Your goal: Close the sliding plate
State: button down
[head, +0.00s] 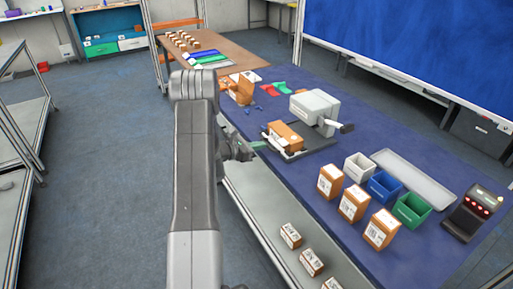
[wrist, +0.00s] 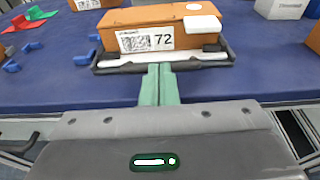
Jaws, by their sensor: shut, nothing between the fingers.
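The sliding plate (head: 315,141) is a dark plate in front of a grey machine (head: 315,106) on the blue table. A brown box (head: 285,135) sits on it. In the wrist view, the box (wrist: 160,28) has a barcode label reading 72 and a white piece on its right top. The plate's dark front rim (wrist: 110,70) shows below the box, with a pale strip. My gripper (wrist: 160,68) has its green fingers shut together and empty, tips at the middle of that rim; I cannot tell whether they touch. In the head view, my gripper (head: 262,146) is left of the plate.
Small white, blue (head: 383,186) and green (head: 411,209) bins, several barcoded boxes (head: 353,203) and a scanner-like device (head: 472,212) stand on the right. Red and green pieces (head: 278,89) lie behind. More boxes sit on a lower shelf (head: 258,205).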

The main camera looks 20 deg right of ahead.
aim_at(278, 137)
jog(key=b+x, duration=0.2)
jog(key=x, duration=0.1)
jog(key=r+b+x, duration=0.1)
jog(key=b+x, duration=0.1)
jog(key=x, duration=0.2)
jog(key=r+b+x, duration=0.1)
jog(key=b+x, duration=0.1)
jog(key=x, duration=0.2)
jog(key=shift+s+d+f, duration=0.1)
jog(key=shift+d, duration=0.3)
jog(key=shift+d+r, duration=0.15)
jog(key=shift+r, duration=0.25)
jog(key=shift+a+b, duration=0.35)
jog(key=shift+a, duration=0.15)
jog(key=b+v, duration=0.1)
jog(key=v, duration=1.2)
jog(key=shift+a+b, duration=0.15)
jog(key=shift+b, duration=0.25)
jog(key=shift+f, duration=0.1)
jog(key=p+x, duration=0.2)
jog(key=x, duration=1.2)
jog(key=shift+s+a, duration=0.15)
